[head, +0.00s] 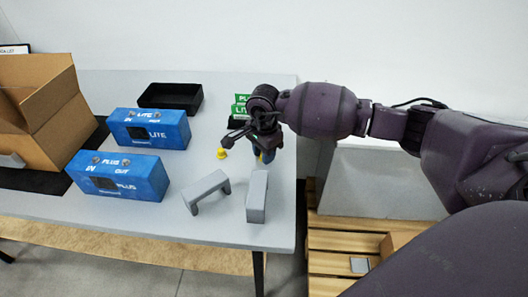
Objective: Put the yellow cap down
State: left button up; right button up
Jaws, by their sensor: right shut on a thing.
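My right gripper (266,147) is low over the right part of the table, jaws pointing down. It is shut on a yellow cap (268,157), which is mostly hidden by the gripper. I cannot tell whether this cap touches the table. A second yellow cap (222,153) stands on the table just to the left of the gripper. My left gripper is out of view.
Grey brackets (206,189) and a grey block (257,196) lie in front. A black tray (171,96), green labels (240,104) and a cardboard box (45,110) are behind and left.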

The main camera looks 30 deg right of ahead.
jog(key=shift+s+f, duration=0.2)
jog(key=shift+f, duration=0.45)
jog(key=o, duration=0.9)
jog(key=shift+f, duration=0.3)
jog(key=shift+o, duration=0.2)
jog(key=shift+a, duration=0.1)
jog(key=shift+r, duration=0.4)
notch_tip(320, 180, up, 13)
jog(key=p, duration=0.2)
jog(key=shift+w+r, duration=0.2)
jog(key=shift+w, duration=0.05)
